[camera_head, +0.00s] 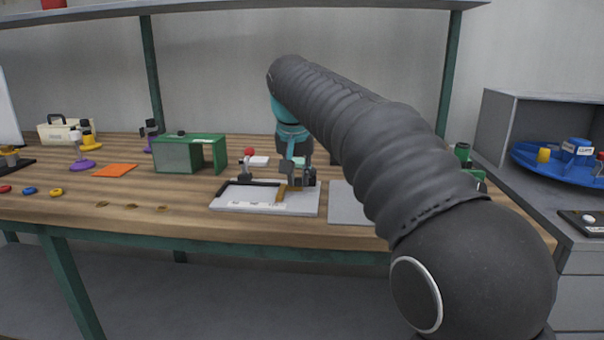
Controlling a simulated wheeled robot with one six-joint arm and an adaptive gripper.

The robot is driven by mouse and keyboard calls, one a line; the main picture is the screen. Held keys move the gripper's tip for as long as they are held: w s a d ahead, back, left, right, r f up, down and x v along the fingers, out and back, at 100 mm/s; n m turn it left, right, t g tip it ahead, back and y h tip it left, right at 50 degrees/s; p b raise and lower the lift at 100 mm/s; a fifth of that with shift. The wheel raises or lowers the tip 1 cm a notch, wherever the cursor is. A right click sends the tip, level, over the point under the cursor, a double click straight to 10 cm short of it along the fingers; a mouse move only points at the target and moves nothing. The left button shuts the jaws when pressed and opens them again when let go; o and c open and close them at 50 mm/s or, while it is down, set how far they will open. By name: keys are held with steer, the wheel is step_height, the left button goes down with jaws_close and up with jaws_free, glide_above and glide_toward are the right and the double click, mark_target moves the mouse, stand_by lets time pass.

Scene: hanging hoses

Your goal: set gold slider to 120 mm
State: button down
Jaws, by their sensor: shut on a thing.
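The gold slider (281,193) is a short gold bar standing out from a dark rail (250,183) on a pale board (303,208). It sits near the rail's right end. A white strip with small marks (257,205) runs along the board's front; the marks are too small to read. My gripper (297,184) is low over the right part of the board, at the far end of the gold slider, and is shut on it. The fingers hide part of the slider and the rail's right end.
A plain grey plate (345,203) lies right of the board, partly behind my arm. A green block with an opening (205,152) stands at the back left. A small red ball (249,152) and a white block (259,161) are behind the board.

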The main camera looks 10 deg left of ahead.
steer(key=shift+a, duration=0.15)
steer(key=c, duration=1.1)
jaws_free()
steer(key=v, duration=1.2)
